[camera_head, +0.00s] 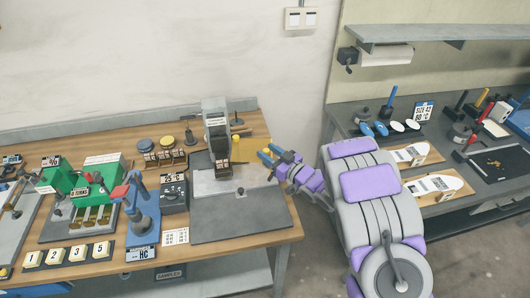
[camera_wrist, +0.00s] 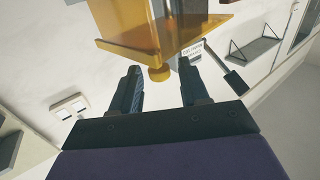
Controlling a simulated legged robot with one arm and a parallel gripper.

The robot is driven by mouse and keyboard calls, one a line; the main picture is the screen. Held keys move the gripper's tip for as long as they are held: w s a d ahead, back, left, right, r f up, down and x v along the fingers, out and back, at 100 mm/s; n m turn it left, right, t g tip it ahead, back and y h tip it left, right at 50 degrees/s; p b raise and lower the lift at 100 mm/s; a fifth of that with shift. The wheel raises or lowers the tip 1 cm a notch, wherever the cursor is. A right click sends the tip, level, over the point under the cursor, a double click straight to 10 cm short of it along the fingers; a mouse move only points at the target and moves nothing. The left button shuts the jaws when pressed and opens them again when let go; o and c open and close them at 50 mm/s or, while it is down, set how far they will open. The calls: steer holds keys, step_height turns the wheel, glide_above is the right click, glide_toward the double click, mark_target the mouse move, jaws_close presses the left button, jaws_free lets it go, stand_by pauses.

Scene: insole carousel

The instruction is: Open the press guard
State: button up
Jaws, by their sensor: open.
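The press (camera_head: 217,108) is a tall grey machine on a dark grey base plate at the right end of the wooden bench. The press guard (camera_wrist: 150,42) is an amber, see-through panel at the top of the wrist view. A round amber knob (camera_wrist: 159,74) sits at its lower edge. My gripper (camera_head: 267,154) is to the right of the press, its fingers pointing left toward it. In the wrist view my gripper (camera_wrist: 160,84) is open and empty, and the knob shows between and just past the fingertips. I cannot tell whether they touch.
A blue lever tool (camera_head: 142,217), a dark control box (camera_head: 174,193) and a green fixture (camera_head: 85,183) stand left of the press. The base plate (camera_head: 235,222) is clear in front. A second bench (camera_head: 345,120) with insoles and tools is on the right.

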steer(key=shift+w+a, duration=0.3)
steer(key=shift+w, duration=0.2)
steer(key=shift+w+a, duration=0.1)
steer(key=shift+a, duration=0.45)
steer(key=shift+c, duration=1.4)
steer(key=shift+d, duration=0.2)
jaws_close()
